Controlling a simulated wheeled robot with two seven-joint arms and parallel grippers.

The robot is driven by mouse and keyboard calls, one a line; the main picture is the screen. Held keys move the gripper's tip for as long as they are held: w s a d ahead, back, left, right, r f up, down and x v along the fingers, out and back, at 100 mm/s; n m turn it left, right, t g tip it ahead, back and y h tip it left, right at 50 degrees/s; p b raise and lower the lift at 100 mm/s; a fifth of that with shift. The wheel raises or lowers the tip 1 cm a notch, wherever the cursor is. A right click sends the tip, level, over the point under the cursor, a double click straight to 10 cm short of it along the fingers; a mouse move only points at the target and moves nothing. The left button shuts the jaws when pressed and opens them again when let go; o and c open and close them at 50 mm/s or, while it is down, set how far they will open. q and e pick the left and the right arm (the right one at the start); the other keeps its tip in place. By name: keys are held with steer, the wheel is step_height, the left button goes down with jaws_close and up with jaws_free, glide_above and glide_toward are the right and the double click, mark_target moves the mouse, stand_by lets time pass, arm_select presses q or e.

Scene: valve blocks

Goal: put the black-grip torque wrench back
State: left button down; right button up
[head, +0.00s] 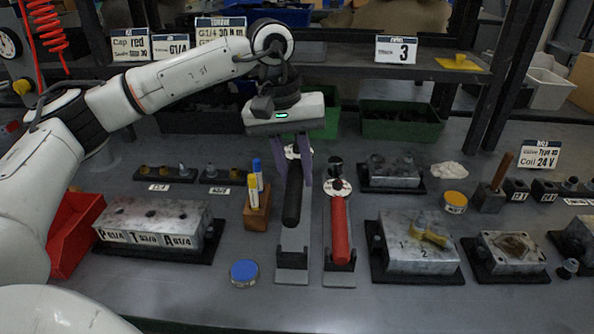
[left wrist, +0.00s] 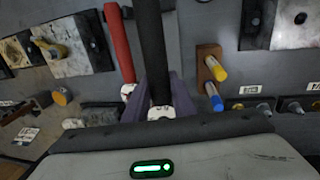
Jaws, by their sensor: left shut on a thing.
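The black-grip torque wrench (head: 292,196) is between the fingers of my left gripper (head: 299,168), with its black grip pointing toward the front. In the left wrist view its black grip (left wrist: 151,50) runs up from a pale head (left wrist: 161,112) between the purple fingers. My left gripper is shut on it near the head end. A grey stand (head: 292,262) lies below and in front of the grip; contact between them cannot be told. A red-grip torque wrench (head: 340,228) rests on a similar stand just to the right. My right gripper is out of view.
A wooden block with markers (head: 256,217) stands close left of the wrench, with a blue-lidded tin (head: 244,272) in front. A valve block (head: 415,250) stands right of the red wrench, another (head: 155,222) at left. Green bins (head: 400,120) are behind.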

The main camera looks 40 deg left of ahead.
arm_select(q)
step_height(320, 180, down, 4)
steer(key=b, duration=0.3)
steer(key=shift+w+f, duration=0.1)
steer(key=shift+f, duration=0.15)
steer(key=shift+f+b, duration=0.1)
steer(key=shift+b, duration=0.2)
stand_by(0.4)
stand_by(0.4)
steer(key=shift+f, duration=0.2)
